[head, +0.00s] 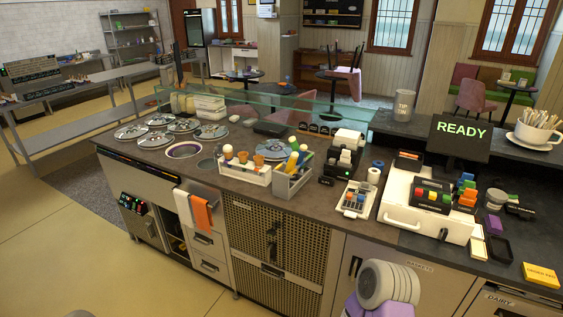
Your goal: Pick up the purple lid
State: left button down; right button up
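Several round silvery lids sit over wells at the left end of the dark counter. One lid (131,132) is at the left, one (155,140) in front of it, and one (211,131) at the right. A round well (184,150) in the front row shows a pale rim with a purple ring inside. I cannot tell whether a lid covers it. No lid is clearly purple all over at this size. Neither gripper is in view, so I cannot see whether they are open or shut.
A white cone holder (245,175) and a grey caddy (292,183) stand right of the wells. A glass guard (262,98) runs behind them. Orange (202,217) and white towels hang at the front. Floor at the left front is clear.

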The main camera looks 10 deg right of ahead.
aim_at(273, 150)
jog(key=u, duration=1)
jog(key=i, duration=1)
jog(key=z, duration=0.1)
